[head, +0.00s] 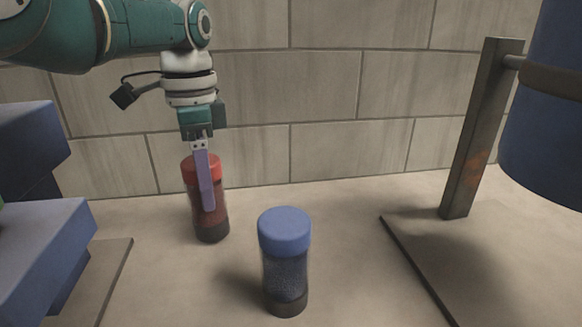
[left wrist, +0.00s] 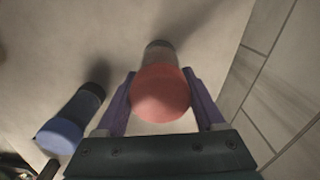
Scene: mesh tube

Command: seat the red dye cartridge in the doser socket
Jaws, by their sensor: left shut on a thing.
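The red dye cartridge (head: 189,172) is a clear cylinder with a red cap, reddish contents and a dark base. It looks upright on the counter near the back wall; I cannot tell whether its base touches. My left gripper (head: 208,206) points down from above and is shut on it, with one purple finger across its front. In the left wrist view, the red cap (left wrist: 161,95) sits between both fingers (left wrist: 160,74). I cannot make out the doser socket for certain. My right gripper is not in view.
A blue-capped cartridge (head: 285,232) stands to the right and nearer; it also shows in the left wrist view (left wrist: 72,121). A blue stepped body (head: 40,245) is at the left edge. A blue cylinder (head: 550,125) hangs from a metal post (head: 478,140) at the right.

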